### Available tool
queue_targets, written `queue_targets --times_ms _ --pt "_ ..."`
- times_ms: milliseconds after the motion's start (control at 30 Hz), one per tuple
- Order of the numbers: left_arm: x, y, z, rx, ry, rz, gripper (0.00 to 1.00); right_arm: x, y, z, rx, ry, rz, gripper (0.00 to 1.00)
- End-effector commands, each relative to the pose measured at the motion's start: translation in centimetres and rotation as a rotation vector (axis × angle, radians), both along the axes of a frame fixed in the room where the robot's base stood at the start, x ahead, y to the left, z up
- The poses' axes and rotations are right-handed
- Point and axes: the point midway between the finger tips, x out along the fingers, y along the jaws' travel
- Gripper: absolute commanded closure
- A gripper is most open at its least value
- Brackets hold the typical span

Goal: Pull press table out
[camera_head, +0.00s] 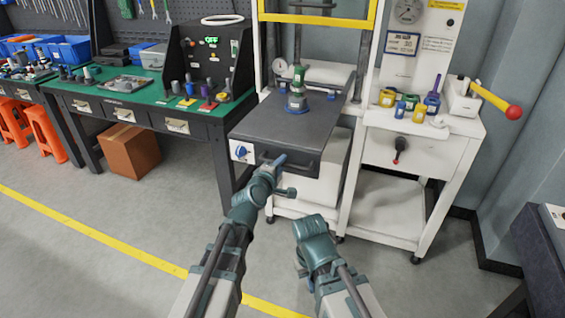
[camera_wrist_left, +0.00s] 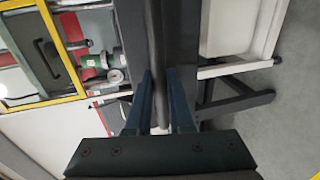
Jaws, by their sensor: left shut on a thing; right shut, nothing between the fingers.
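The press table (camera_head: 250,125) is a dark flat slab on the white press, with its front edge facing me. A dark bar handle (camera_head: 303,166) runs along that front edge. My left gripper (camera_head: 281,160) is at the handle and shut on it. In the left wrist view the two fingers (camera_wrist_left: 160,98) stand on either side of the dark handle bar (camera_wrist_left: 157,45).
A green-topped workbench (camera_head: 130,95) stands close on the left, with a cardboard box (camera_head: 132,152) below. A white side cabinet (camera_head: 425,145) stands on the right, with a red-tipped yellow lever (camera_head: 497,100). The floor (camera_head: 130,215) in front is clear, crossed by a yellow line.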

Motion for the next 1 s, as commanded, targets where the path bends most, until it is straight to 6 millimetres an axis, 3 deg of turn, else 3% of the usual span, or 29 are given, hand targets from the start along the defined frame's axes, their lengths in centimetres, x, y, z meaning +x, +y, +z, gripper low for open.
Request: queue_targets --times_ms 433,467,600,1000 --pt "-0.61 0.11 -0.19 0.003 0.005 -0.003 1.0 0.01 0.0 -0.05 0.0 0.0 0.0 1.0" --pt "-0.62 0.11 -0.19 0.003 0.005 -0.003 0.77 0.0 0.01 -0.06 0.0 0.0 0.0 1.0" --pt "-0.54 0.1 -0.16 0.002 0.005 -0.003 0.51 0.0 0.01 -0.05 0.0 0.0 0.0 1.0" --pt "-0.56 0.12 0.01 0.002 0.003 -0.001 0.5 0.0 0.0 0.06 0.0 0.0 0.0 1.0"
